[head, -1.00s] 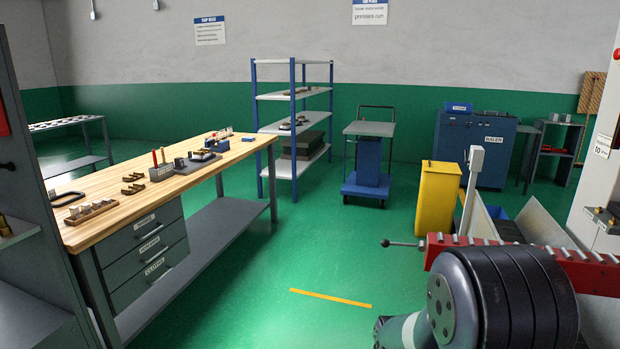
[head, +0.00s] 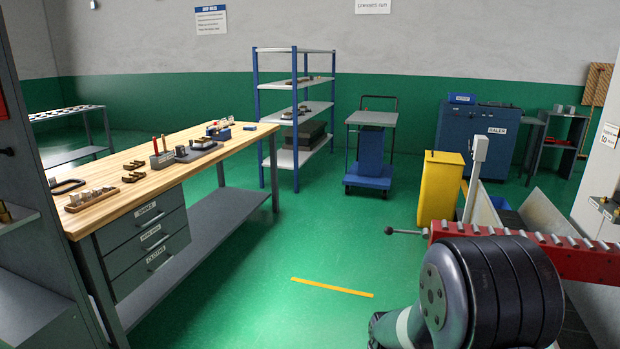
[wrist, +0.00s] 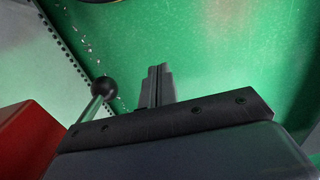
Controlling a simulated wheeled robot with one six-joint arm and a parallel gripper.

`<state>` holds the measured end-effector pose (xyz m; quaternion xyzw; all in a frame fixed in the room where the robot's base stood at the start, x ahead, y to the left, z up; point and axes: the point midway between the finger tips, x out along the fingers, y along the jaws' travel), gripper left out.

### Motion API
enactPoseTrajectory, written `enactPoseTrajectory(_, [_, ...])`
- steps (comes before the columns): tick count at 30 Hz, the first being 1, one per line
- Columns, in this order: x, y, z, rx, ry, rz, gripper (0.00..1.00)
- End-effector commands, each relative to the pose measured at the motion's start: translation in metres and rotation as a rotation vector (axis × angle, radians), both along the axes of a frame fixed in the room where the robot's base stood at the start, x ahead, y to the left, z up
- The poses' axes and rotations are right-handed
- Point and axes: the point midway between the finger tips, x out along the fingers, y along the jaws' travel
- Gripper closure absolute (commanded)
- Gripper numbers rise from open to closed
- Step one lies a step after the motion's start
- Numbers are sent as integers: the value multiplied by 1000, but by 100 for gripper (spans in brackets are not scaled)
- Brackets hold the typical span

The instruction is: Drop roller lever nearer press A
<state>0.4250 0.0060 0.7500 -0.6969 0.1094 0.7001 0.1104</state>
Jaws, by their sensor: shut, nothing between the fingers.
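The lever (head: 405,231) is a thin rod with a black ball at its end. It sticks out to the left from the end of a red rail in the head view. In the wrist view the ball (wrist: 103,88) and its pale rod stand left of my gripper (wrist: 157,72). My gripper is shut and empty, its fingers side by side over green floor. It appears apart from the ball. My gripper is hidden in the head view behind my dark arm link. I cannot tell which thing is press A.
The red rail (head: 560,250) with several rollers runs right, beyond my arm. A yellow bin (head: 440,188) and a grey post (head: 475,170) stand behind it. A wooden bench (head: 125,200) with small parts is on the left.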

Motion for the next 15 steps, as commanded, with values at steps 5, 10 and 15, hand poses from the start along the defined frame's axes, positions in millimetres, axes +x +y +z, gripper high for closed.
enactPoseTrajectory(5, [5, 14, 4, -2, -2, 2, 100])
enactPoseTrajectory(10, [10, 26, 6, -2, -4, 2, 100])
enactPoseTrajectory(15, [14, 39, 7, -2, -4, 1, 100])
